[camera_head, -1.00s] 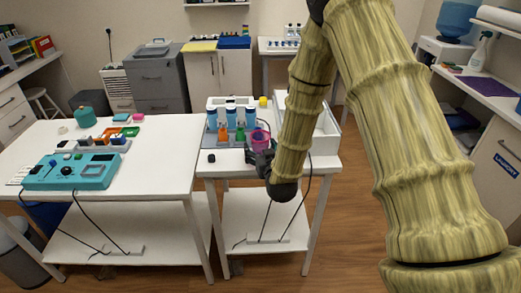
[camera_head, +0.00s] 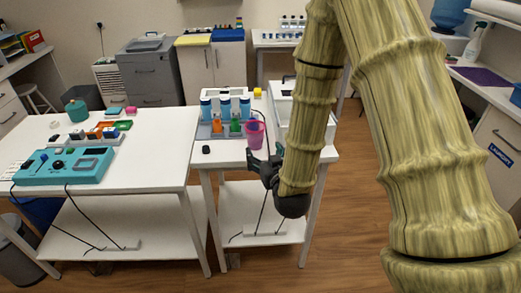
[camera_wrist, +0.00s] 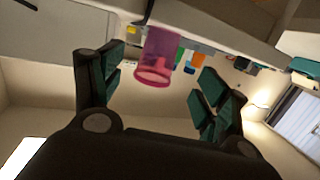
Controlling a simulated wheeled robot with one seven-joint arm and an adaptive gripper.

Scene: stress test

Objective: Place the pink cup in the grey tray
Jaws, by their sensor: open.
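The pink cup (camera_head: 256,136) stands upright near the front of the right-hand table, beside the grey tray's right end. The grey tray (camera_head: 204,131) lies on the same table and holds blue-and-white bottles, an orange flask and a green flask. My gripper (camera_head: 266,163) is open and empty at the table's front edge, just in front of and below the cup. In the wrist view, which looks upside down, the cup (camera_wrist: 158,58) shows beyond and between the spread fingers of my gripper (camera_wrist: 160,88), apart from them.
A white open bin (camera_head: 291,128) stands right of the cup, close to my arm. A small black object (camera_head: 206,150) lies at the table's front left. The left table (camera_head: 150,160) carries a teal device (camera_head: 65,166) and coloured racks. Some tabletop in front of the tray is clear.

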